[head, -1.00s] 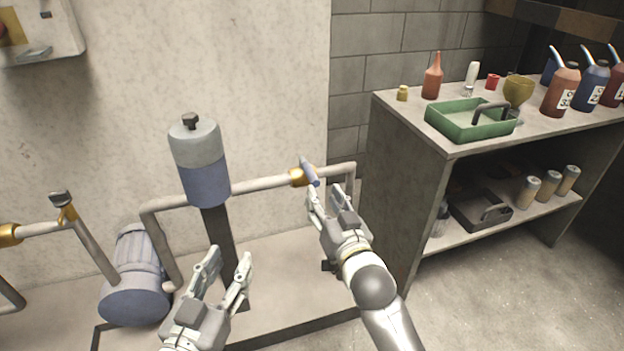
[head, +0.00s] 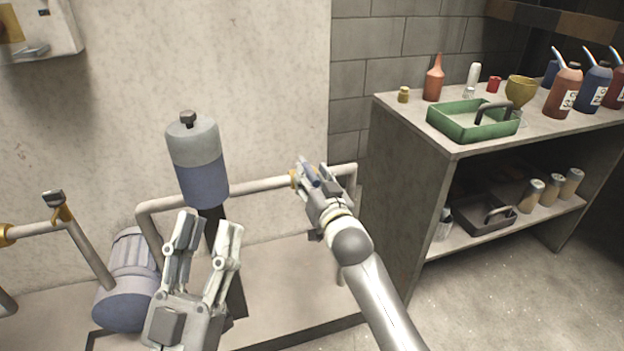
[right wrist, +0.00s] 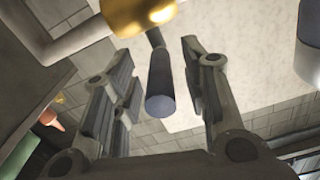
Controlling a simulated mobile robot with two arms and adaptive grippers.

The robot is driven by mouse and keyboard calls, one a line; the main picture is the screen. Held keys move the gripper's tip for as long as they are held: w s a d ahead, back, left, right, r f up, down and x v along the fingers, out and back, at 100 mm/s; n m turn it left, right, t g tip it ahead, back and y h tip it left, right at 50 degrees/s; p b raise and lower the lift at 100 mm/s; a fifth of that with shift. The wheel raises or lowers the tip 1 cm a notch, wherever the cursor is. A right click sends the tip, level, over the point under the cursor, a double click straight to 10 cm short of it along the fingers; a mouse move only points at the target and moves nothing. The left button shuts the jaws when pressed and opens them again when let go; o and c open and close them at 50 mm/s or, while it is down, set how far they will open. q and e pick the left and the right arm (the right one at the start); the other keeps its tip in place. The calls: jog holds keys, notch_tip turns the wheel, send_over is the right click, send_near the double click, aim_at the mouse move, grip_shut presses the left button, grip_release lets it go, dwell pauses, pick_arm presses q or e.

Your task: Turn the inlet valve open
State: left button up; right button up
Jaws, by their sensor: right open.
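A valve with a brass body (right wrist: 140,14) and a blue lever handle (head: 311,175) sits on the horizontal pipe right of the filter canister. My right gripper (head: 327,173) is at this valve, open. In the right wrist view the blue handle (right wrist: 161,82) lies between the spread fingers, with a gap on each side. In the head view the gripper partly hides the valve body. My left gripper (head: 208,222) is open and empty, in front of the canister's post. A second brass valve (head: 63,214) with a grey handle stands at the left. Which is the inlet valve cannot be told.
A grey-and-blue canister (head: 198,160) and a blue motor (head: 128,285) stand by the pipe (head: 255,187). A shelf unit (head: 405,190) at the right holds a green tray (head: 462,128) and several bottles. A wall lies close behind the pipe.

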grip_shut()
dwell(0.3)
dwell(0.3)
